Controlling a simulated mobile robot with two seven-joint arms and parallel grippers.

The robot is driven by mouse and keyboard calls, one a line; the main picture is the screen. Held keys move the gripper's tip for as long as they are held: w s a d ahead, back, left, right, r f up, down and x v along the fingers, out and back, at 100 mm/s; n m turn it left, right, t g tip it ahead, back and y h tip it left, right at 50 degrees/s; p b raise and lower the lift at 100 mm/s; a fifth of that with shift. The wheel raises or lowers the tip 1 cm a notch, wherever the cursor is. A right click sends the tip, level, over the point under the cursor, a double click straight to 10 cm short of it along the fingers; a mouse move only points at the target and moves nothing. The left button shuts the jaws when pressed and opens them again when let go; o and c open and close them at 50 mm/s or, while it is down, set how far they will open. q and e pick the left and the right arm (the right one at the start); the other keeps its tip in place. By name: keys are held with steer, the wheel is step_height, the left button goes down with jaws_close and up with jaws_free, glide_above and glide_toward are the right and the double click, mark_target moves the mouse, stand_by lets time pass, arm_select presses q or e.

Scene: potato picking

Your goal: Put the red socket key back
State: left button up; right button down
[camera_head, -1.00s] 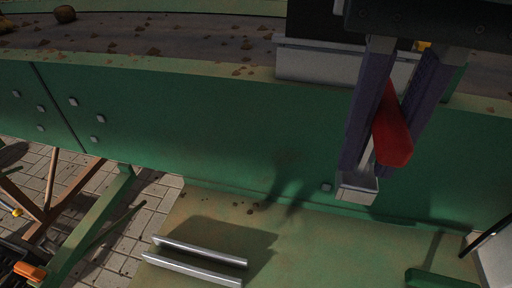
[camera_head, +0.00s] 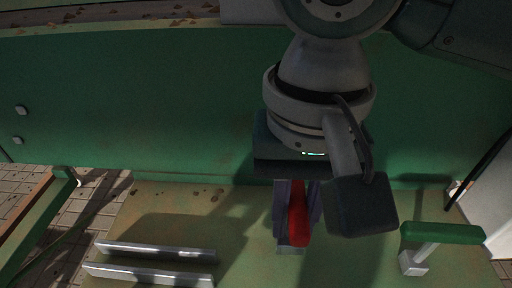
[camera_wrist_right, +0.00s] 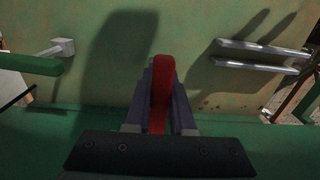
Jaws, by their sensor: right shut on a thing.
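The red socket key (camera_head: 298,218) is held between the fingers of my right gripper (camera_head: 297,215), in front of the green wall and over the greenish panel in the head view. In the right wrist view the red handle (camera_wrist_right: 162,85) stands between the two purple-grey fingers of the gripper (camera_wrist_right: 160,100). A pale metal end (camera_head: 291,249) shows at the bottom of the key. I cannot tell whether it touches the panel. My left gripper is not in view.
Two parallel metal rails (camera_head: 155,251) lie on the panel (camera_head: 240,270), left of the gripper. A green-handled tool with a metal head (camera_head: 440,234) is at the right. A green wall (camera_head: 130,110) rises behind. The panel between rails and gripper is clear.

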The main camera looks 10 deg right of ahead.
step_height(320, 180, down, 3)
steer(key=shift+f+b, duration=0.1)
steer(key=shift+b, duration=0.3)
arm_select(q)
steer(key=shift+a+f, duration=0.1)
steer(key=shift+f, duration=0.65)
arm_select(e)
steer(key=shift+f, duration=0.1)
steer(key=c, duration=0.8)
jaws_free()
steer(key=shift+o, duration=0.2)
arm_select(q)
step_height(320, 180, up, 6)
steer(key=p, duration=0.5)
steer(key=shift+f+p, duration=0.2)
steer(key=shift+p, duration=0.1)
arm_select(e)
step_height(320, 180, up, 12)
steer(key=shift+r, duration=0.15)
